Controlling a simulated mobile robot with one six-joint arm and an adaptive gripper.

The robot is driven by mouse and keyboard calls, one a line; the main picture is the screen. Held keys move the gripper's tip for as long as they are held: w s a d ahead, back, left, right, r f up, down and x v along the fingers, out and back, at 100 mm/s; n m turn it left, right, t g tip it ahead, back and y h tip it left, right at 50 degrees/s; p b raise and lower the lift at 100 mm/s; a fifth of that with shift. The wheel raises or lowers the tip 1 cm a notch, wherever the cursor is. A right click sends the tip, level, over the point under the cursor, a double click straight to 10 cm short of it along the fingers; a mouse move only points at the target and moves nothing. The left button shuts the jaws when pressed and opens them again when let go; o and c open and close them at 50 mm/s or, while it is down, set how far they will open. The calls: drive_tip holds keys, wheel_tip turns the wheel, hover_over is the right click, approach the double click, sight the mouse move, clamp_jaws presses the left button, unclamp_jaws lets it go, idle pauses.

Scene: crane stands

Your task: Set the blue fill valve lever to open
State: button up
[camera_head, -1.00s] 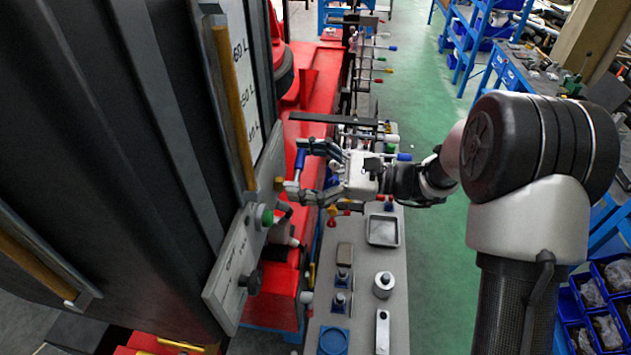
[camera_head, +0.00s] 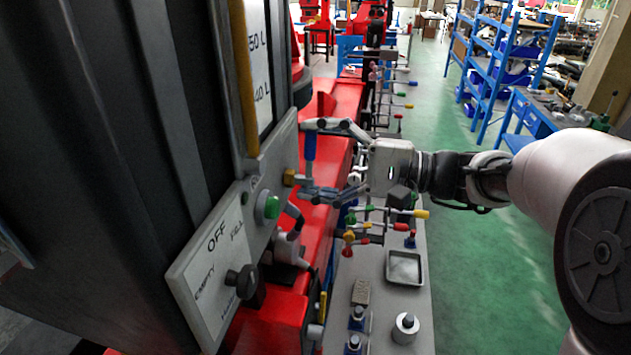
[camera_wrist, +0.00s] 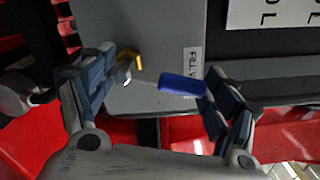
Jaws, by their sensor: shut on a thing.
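The blue fill valve lever (camera_head: 309,148) stands out from the grey panel on the tank's side and runs roughly upright in the head view. In the wrist view its blue handle (camera_wrist: 183,84) lies between my fingers, its end against the right finger. A thin metal stem runs from the handle toward the brass valve fitting (camera_wrist: 131,58) by the left finger. My gripper (camera_head: 308,160) is shut on the lever, one finger at its top and one near its lower end. The gripper also shows in the wrist view (camera_wrist: 165,78). A partly readable "FILL V" label (camera_wrist: 193,62) is beside the handle.
A green button (camera_head: 270,207) and a black selector knob (camera_head: 242,281) with OFF, FILL and EMPTY marks sit on the panel below. A bench with a metal tray (camera_head: 404,268) and small parts stands to the right. Green floor (camera_head: 470,250) is clear beyond it.

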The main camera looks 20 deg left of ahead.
drive_tip(key=shift+s+n+b, duration=0.3)
drive_tip(key=shift+n+b, duration=0.65)
drive_tip(key=shift+b, duration=0.35)
drive_tip(key=shift+s+n+b, duration=0.3)
drive_tip(key=shift+n+b, duration=0.65)
drive_tip(key=shift+b, duration=0.35)
drive_tip(key=shift+r, duration=0.1)
drive_tip(key=o, duration=1.5)
drive_tip(key=shift+d, duration=0.1)
drive_tip(key=d, duration=1.2)
drive_tip(key=shift+w, duration=0.35)
drive_tip(key=shift+a, duration=0.1)
